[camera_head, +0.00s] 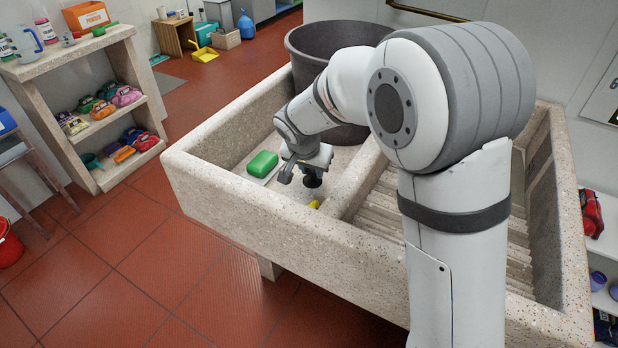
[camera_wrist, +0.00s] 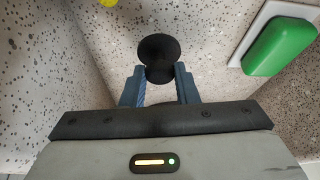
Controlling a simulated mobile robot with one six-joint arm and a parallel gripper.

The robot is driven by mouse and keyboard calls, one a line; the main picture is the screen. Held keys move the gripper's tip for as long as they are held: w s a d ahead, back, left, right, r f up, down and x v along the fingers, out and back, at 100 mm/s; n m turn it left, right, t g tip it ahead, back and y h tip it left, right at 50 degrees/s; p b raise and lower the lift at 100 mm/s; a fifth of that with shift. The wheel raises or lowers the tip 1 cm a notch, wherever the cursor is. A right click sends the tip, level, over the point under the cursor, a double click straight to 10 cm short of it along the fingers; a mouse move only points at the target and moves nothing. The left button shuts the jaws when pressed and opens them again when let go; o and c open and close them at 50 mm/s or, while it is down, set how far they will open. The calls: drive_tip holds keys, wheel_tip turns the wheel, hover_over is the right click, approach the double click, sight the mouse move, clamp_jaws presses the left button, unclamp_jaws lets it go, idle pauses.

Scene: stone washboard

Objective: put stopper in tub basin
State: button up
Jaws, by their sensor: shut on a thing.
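The black round stopper (camera_wrist: 160,50) is between the two blue fingers of my gripper (camera_wrist: 160,88) in the wrist view. My gripper is shut on it. In the head view my gripper (camera_head: 305,172) is down inside the left basin of the stone tub (camera_head: 235,196), and the dark stopper (camera_head: 312,178) shows just below it. I cannot tell whether the stopper touches the basin floor. The drain is not visible in either view.
A green soap bar (camera_head: 262,164) on a white dish lies left of my gripper. A small yellow thing (camera_head: 314,204) lies near the basin's divider. A large dark bucket (camera_head: 335,50) stands at the back. The ribbed washboard (camera_head: 385,205) is to the right.

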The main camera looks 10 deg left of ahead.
drive_tip(key=shift+f, duration=1.25)
drive_tip(key=shift+f+b, duration=0.2)
drive_tip(key=shift+b, duration=0.15)
drive_tip(key=o, duration=1)
drive_tip(key=shift+c, duration=0.2)
drive_tip(key=shift+r, duration=0.15)
drive_tip(key=shift+r+p, duration=0.25)
drive_tip(key=shift+p, duration=0.15)
drive_tip(key=p+v, duration=0.1)
drive_tip(key=v, duration=1)
drive_tip(key=shift+r, duration=0.3)
drive_tip(key=shift+s+a, duration=0.1)
